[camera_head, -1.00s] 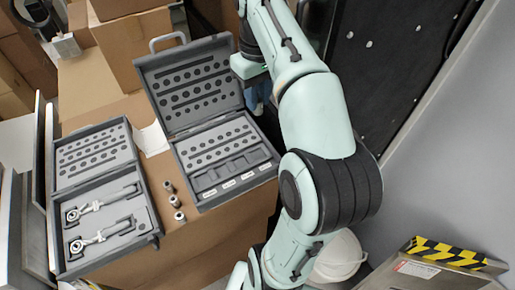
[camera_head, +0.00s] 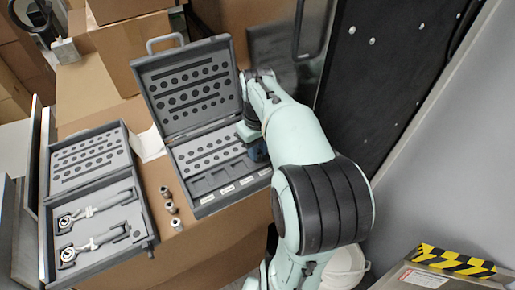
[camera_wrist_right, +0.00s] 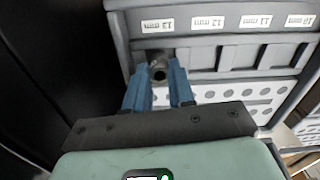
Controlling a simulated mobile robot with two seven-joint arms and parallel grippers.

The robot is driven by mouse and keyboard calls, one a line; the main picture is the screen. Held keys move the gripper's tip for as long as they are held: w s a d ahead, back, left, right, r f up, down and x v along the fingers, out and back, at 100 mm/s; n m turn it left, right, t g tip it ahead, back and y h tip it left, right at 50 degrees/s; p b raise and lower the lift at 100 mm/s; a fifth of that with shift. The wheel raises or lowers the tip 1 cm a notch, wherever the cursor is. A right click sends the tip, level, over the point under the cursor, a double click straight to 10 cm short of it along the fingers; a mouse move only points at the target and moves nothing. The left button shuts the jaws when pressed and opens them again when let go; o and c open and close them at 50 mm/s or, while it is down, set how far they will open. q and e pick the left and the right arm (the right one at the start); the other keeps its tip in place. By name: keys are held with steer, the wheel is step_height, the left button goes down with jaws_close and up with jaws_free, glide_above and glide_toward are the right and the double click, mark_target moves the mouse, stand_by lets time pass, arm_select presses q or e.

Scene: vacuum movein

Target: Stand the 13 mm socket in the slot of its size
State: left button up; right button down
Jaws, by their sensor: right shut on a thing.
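My right gripper (camera_head: 257,150) is over the right end of the open socket case (camera_head: 207,209). In the right wrist view its blue fingers (camera_wrist_right: 158,67) are shut on a small dark metal socket (camera_wrist_right: 159,74), whose round open end faces the camera. The socket is at the slot beside the "13 mm" label (camera_wrist_right: 157,25), the end one of the row. I cannot tell whether it is above the slot or partly in it. The other slots, by the "12 mm" (camera_wrist_right: 208,23), "11 mm" (camera_wrist_right: 255,21) and "10 mm" (camera_wrist_right: 299,20) labels, look empty. My left gripper is not in view.
Three other sockets (camera_head: 171,207) stand in a row on the cardboard surface (camera_head: 190,244), left of the case. A second open case (camera_head: 147,219) with two ratchet-like tools lies further left. The socket case's raised lid (camera_head: 204,112) stands behind my gripper.

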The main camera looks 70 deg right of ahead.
steer(key=shift+w, duration=0.1)
steer(key=shift+f, duration=0.15)
steer(key=c, duration=1.2)
jaws_free()
steer(key=shift+c, duration=0.2)
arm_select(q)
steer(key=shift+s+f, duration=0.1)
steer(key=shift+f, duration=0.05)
arm_select(e)
steer(key=shift+r, duration=0.45)
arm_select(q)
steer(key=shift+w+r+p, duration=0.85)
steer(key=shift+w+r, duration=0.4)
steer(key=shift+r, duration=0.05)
arm_select(e)
step_height(320, 180, up, 12)
steer(key=shift+f, duration=0.25)
